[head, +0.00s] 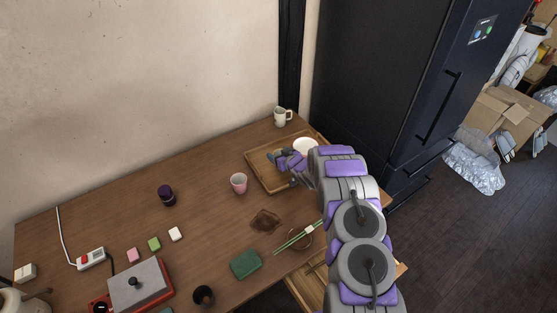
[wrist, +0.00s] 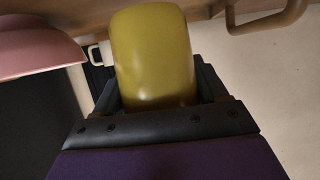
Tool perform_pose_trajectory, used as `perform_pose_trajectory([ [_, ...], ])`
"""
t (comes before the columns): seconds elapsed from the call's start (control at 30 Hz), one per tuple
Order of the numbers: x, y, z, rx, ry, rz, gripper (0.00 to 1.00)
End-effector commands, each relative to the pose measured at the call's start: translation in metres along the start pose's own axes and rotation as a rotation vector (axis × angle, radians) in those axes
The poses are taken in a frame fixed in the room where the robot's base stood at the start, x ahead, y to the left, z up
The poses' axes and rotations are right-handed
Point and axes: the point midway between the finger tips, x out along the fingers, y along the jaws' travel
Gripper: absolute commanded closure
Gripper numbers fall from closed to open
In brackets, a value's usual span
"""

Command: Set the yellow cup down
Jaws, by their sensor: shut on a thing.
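The yellow cup (wrist: 152,55) fills the top middle of the wrist view. It sits between the dark fingers of my gripper (wrist: 155,98), which is shut on it. In the head view my gripper (head: 290,163) is over the wooden tray (head: 262,178) at the table's far right. The yellow cup cannot be made out there; my gripper and arm hide that spot. From these views I cannot tell whether the cup touches a surface.
A white dish (head: 306,146) is at the tray's far side, partly behind my arm. A cream mug (head: 281,117) stands behind the tray, a pink cup (head: 239,184) left of it. Green chopsticks (head: 297,238) lie nearer.

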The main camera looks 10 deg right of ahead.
Motion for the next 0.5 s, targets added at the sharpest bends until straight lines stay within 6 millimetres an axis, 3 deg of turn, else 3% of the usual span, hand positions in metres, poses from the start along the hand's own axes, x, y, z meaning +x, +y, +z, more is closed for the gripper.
perform_pose_trajectory([
  [0.23, 0.009, 0.003, -0.003, 0.0, 0.002, 0.0, 0.62],
  [0.5, 0.022, 0.003, 0.029, 0.001, 0.002, 0.0, 0.62],
])
